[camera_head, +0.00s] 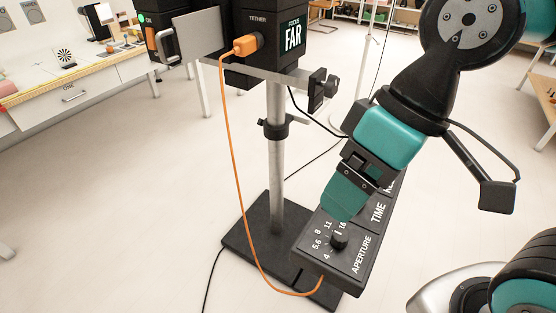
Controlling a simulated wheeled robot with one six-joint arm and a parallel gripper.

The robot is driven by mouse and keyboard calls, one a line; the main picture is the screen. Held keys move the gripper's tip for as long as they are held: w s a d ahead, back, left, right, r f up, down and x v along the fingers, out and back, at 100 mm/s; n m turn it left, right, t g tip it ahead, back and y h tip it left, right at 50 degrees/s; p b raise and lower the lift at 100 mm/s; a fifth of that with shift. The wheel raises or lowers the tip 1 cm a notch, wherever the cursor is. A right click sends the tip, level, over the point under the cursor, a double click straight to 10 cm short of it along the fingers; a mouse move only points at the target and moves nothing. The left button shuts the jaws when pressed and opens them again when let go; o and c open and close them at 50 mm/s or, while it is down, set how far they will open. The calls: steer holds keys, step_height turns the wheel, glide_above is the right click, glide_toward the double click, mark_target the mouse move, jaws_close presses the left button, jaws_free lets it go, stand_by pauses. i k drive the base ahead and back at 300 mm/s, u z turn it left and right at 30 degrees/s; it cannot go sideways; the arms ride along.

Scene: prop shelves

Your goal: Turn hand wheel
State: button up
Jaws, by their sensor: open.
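No plain hand wheel shows in the head view. A small black knob (339,240) sits on the sloped control box (345,262), in a ring of numbers marked "APERTURE". A black clamp knob (322,88) sits on the bar of the stand, further up; I cannot tell whether either is the hand wheel. My gripper (343,210) is teal and black and points down over the control box, just above the aperture knob. It is open and looks empty. It hides part of the panel, and I cannot tell whether it touches the box.
A metal post (277,165) rises from a black base plate (262,238). It carries a black box (262,45) marked "FOCUS FAR". An orange cable (237,170) hangs in a loop to the control box. A white table (75,93) stands at the left back. Floor on the left is clear.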

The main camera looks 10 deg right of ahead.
mark_target(331, 86)
steer(key=z, duration=2.55)
steer(key=i, duration=1.15)
steer(key=u, duration=2.25)
steer(key=i, duration=0.2)
steer(key=u, duration=0.15)
